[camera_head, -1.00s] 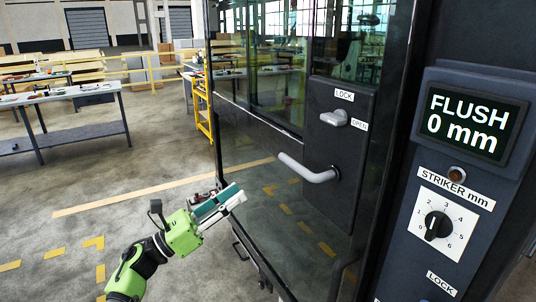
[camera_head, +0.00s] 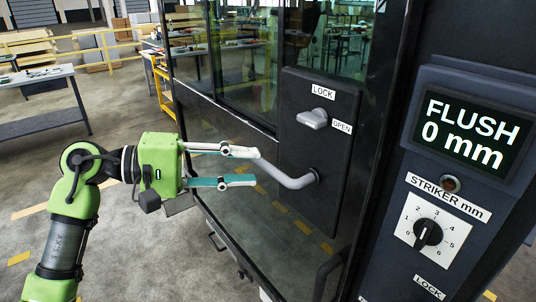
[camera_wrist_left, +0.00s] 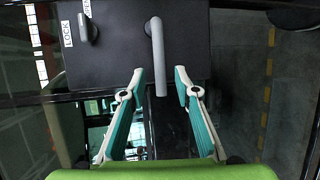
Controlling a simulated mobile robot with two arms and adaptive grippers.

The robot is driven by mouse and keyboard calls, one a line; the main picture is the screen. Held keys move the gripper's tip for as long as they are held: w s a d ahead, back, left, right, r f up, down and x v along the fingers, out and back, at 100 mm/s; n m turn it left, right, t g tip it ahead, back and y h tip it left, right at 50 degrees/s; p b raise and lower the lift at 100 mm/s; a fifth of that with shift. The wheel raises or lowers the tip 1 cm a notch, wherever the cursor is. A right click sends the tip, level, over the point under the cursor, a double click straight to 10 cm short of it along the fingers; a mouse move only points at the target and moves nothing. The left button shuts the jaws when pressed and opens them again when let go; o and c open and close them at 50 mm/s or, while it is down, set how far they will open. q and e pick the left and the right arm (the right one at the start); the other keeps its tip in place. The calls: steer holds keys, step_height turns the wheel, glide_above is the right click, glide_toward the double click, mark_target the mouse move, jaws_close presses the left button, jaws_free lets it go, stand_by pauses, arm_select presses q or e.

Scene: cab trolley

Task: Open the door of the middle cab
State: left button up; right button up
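The cab door (camera_head: 230,222) is black with a glass window, and it sits closed against its frame. A dark lock plate (camera_head: 318,213) on it carries a grey lever handle (camera_head: 290,181) and a grey knob (camera_head: 313,119) between LOCK and OPEN labels. My left gripper (camera_head: 256,166) is open, fingers pointing at the lever. In the left wrist view the lever (camera_wrist_left: 157,50) runs down between the two fingertips (camera_wrist_left: 159,80), with a gap visible on each side. The right gripper is not in view.
A dark panel at the right holds a display (camera_head: 466,134) reading FLUSH 0 mm and a STRIKER mm dial (camera_head: 428,234). Workbenches (camera_head: 45,122) and a yellow ladder (camera_head: 160,85) stand behind left.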

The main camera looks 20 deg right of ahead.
mark_target(263, 165)
arm_select(q)
steer(key=d, duration=0.1)
steer(key=d+p, duration=0.1)
steer(key=d, duration=0.2)
steer(key=shift+s+d+f+p, duration=0.1)
steer(key=shift+f+p, duration=0.15)
steer(key=shift+p, duration=0.05)
steer(key=shift+d+f, duration=0.2)
steer(key=shift+d, duration=0.25)
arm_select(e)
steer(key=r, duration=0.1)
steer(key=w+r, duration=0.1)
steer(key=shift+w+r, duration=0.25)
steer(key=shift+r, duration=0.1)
arm_select(q)
jaws_close()
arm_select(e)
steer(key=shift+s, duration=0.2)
